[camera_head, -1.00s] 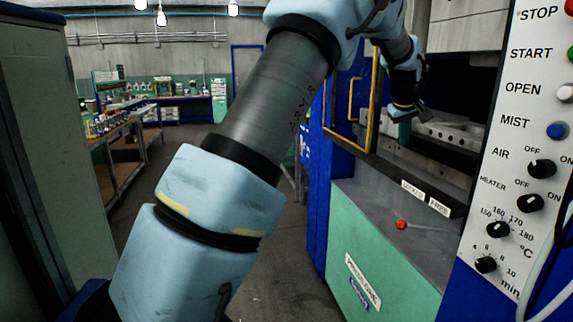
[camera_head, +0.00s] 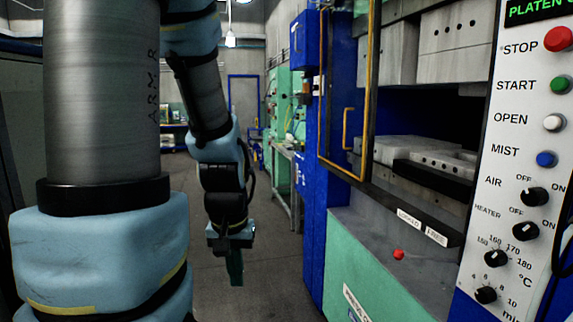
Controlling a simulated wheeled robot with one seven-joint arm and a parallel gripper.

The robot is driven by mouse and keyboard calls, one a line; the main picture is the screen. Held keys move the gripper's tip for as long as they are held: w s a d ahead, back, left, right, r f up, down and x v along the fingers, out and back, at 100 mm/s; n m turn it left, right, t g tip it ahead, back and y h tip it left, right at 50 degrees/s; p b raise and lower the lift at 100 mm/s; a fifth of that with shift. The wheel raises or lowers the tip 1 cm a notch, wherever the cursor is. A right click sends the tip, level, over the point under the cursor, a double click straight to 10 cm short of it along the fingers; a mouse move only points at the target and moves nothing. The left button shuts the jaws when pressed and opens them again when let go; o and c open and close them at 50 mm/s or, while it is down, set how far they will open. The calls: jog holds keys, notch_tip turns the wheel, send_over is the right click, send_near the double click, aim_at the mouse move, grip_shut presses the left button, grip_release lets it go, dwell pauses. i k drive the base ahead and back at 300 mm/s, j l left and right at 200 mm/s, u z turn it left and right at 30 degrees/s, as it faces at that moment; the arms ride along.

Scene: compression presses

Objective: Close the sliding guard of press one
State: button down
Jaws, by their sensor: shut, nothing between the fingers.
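The press (camera_head: 325,235) stands at the right with its work opening exposed. Its sliding guard (camera_head: 322,90), an orange-framed panel with an orange bar handle (camera_head: 345,130), is at the left end of the opening, so the platens (camera_head: 425,158) show uncovered to its right. My gripper (camera_head: 235,268) hangs pointing down over the aisle, left of the press and apart from the guard and handle. It is shut and holds nothing; its fingers look small and dark green.
A control panel (camera_head: 510,175) with buttons and knobs fills the right edge. A red knob (camera_head: 398,254) sits on the press ledge below the opening. Green equipment (camera_head: 285,100) stands behind the press. The aisle floor (camera_head: 265,290) beside my gripper is clear.

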aim_at(361, 179)
jog(key=i+j+u, duration=0.25)
jog(key=i, duration=0.9)
jog(key=i+j+u, duration=0.25)
jog(key=i, duration=0.95)
